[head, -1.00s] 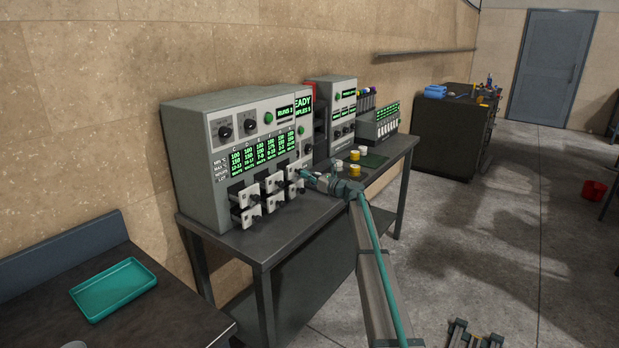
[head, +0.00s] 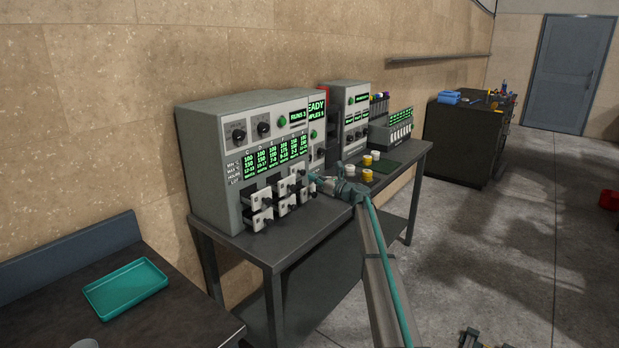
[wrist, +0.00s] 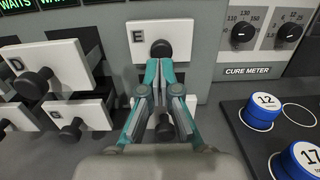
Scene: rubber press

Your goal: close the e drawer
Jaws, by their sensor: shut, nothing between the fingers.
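The E drawer (wrist: 142,38) has a white front with a black knob and an "E" label in the wrist view. It looks set farther back than the D drawer (wrist: 62,68) to its left. Whether it is fully in cannot be told. My gripper (wrist: 161,66) is shut and empty, its fingertips at the lower edge of the E knob; contact is unclear. In the head view my gripper (head: 314,178) is at the right end of the upper drawer row, partly covering the E drawer.
The G drawer (wrist: 90,116) stands out below D, and another knob (wrist: 165,126) shows under my fingers. Several drawers stick out from the grey machine (head: 212,150). A green tray (head: 125,288) lies at left.

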